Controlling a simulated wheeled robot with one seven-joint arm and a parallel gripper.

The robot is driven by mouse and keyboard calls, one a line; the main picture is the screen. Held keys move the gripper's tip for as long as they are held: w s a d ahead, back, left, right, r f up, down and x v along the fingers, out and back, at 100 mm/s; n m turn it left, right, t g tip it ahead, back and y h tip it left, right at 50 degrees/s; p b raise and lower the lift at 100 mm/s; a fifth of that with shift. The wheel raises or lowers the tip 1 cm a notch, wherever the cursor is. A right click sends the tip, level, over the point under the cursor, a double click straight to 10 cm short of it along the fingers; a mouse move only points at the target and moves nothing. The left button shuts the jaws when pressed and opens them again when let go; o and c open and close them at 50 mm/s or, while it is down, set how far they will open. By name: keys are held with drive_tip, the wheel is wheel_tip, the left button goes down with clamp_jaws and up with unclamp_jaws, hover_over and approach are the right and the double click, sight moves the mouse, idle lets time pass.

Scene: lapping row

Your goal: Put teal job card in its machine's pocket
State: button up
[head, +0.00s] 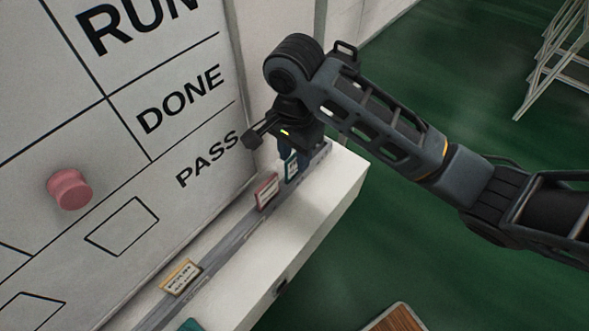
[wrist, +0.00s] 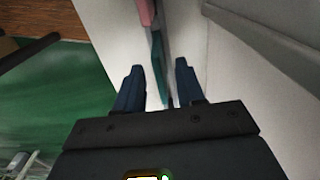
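A teal job card (head: 291,168) stands upright in a grey slotted rail (head: 222,240) on a white ledge, near the rail's far end. My gripper (head: 292,150) is over that end, pointing down at the card, and partly hides it. In the wrist view the teal card (wrist: 158,66) shows edge-on between my two fingers. The fingers are spread, with a gap on both sides of the card, so my gripper (wrist: 159,70) is open. I cannot make out a machine's pocket in either view.
A red-pink card (head: 266,192) and a yellow card (head: 180,278) stand in the same rail. A teal piece (head: 190,325) is cut off at the bottom edge. A white board (head: 140,175) with a pink knob (head: 69,189) rises behind the ledge. Green floor is open at right.

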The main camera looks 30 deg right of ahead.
sight(295, 169)
drive_tip(key=shift+f, duration=1.25)
drive_tip(key=shift+c, duration=0.3)
clamp_jaws()
